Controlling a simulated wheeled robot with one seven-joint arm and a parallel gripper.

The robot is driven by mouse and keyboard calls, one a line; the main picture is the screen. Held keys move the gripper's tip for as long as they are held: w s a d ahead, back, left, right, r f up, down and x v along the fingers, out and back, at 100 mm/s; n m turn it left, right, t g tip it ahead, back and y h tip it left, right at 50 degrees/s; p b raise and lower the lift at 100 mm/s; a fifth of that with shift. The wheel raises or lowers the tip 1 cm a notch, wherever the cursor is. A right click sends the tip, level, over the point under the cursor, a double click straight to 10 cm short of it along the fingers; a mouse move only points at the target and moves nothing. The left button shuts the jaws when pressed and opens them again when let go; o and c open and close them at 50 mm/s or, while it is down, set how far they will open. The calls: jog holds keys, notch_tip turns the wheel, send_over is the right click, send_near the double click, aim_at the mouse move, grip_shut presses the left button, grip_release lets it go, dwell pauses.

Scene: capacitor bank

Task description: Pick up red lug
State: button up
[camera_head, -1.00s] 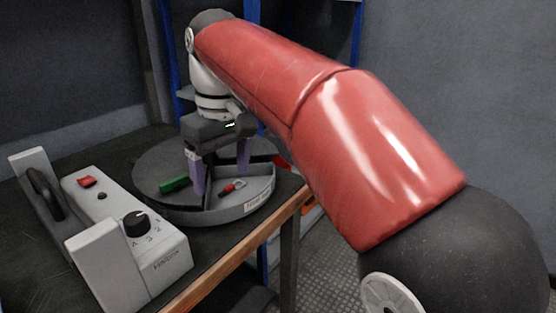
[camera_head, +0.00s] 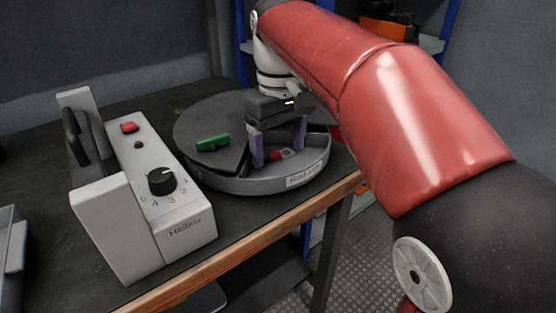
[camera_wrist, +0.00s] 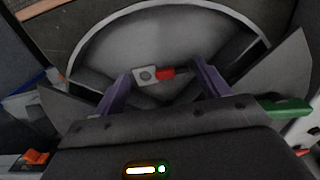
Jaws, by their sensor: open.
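The red lug (camera_head: 278,156) lies in the open section of a round grey tray (camera_head: 250,187) on the bench. In the wrist view the lug (camera_wrist: 165,73) shows a red sleeve and a pale metal tab with a hole, lying crosswise on the tray floor. My gripper (camera_head: 280,160) points down over that section, its purple fingers apart on either side of the lug. In the wrist view my gripper (camera_wrist: 163,70) is open and empty, with the lug between and slightly beyond its fingertips. Whether the fingertips touch the tray floor cannot be told.
A green piece (camera_head: 212,143) lies on the tray's dark cover, left of my gripper. A grey control box (camera_head: 165,205) with a black knob and red switch stands left of the tray. Wooden bench edge (camera_head: 240,250) in front.

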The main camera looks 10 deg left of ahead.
jog(key=shift+f, duration=0.15)
jog(key=c, duration=0.7)
jog(key=shift+c, duration=0.2)
